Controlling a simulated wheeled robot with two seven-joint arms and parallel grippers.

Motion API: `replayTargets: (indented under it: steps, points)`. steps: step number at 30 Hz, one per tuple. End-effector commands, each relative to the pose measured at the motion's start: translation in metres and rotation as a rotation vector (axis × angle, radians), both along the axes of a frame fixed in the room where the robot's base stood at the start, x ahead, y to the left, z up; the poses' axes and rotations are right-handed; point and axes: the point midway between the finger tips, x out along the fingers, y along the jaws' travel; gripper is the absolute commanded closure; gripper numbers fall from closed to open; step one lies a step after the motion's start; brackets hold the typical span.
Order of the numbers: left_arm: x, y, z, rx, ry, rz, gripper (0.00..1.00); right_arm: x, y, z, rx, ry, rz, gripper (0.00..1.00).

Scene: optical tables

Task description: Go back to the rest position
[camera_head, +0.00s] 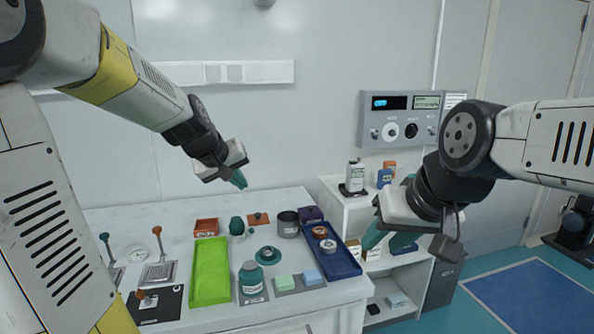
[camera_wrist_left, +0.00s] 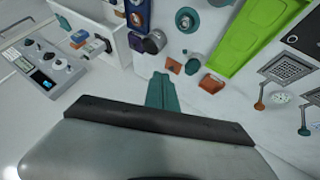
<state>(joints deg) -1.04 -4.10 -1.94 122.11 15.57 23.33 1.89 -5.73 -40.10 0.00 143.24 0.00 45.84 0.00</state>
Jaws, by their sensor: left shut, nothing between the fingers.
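My left gripper (camera_head: 238,180) hangs in the air above the back of the table, in front of the white wall. Its teal fingers are together and hold nothing. They also show in the left wrist view (camera_wrist_left: 161,92), close together over the table scene. My right gripper (camera_head: 386,238) is at the right, in front of the white shelf. Its teal fingers appear spread apart, with no object seen held between them, though the wrist partly hides them.
The shelf (camera_head: 335,190) carries bottles. A control panel (camera_head: 370,113) is on the wall. A blue floor mat (camera_head: 535,295) lies at right.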

Motion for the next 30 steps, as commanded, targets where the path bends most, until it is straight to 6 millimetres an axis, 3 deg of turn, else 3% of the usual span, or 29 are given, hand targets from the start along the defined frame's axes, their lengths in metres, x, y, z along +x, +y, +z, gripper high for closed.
replayTargets:
  steps: [1, 6, 9, 13, 18, 30]
  points:
    - [-0.030, -0.005, 0.011, 0.022, -0.002, -0.041, 1.00, 0.000, 0.000, 0.000, 0.000, 0.000, 0.000, 0.64]
    - [-0.124, -0.013, 0.020, 0.111, 0.024, -0.169, 1.00, 0.000, 0.000, 0.000, 0.000, 0.000, 0.000, 0.64]
    - [-0.172, -0.014, 0.016, 0.166, 0.040, -0.226, 1.00, 0.000, 0.000, 0.000, 0.000, 0.000, 0.000, 0.64]
    - [-0.216, -0.011, 0.006, 0.222, 0.058, -0.274, 1.00, 0.000, 0.000, 0.000, 0.000, 0.000, 0.000, 0.64]
    - [-0.240, -0.008, -0.001, 0.257, 0.072, -0.300, 1.00, 0.000, 0.000, 0.000, 0.000, 0.000, 0.000, 0.64]
    - [-0.242, -0.007, -0.002, 0.259, 0.074, -0.302, 1.00, 0.000, 0.000, 0.000, 0.000, 0.000, 0.000, 0.64]
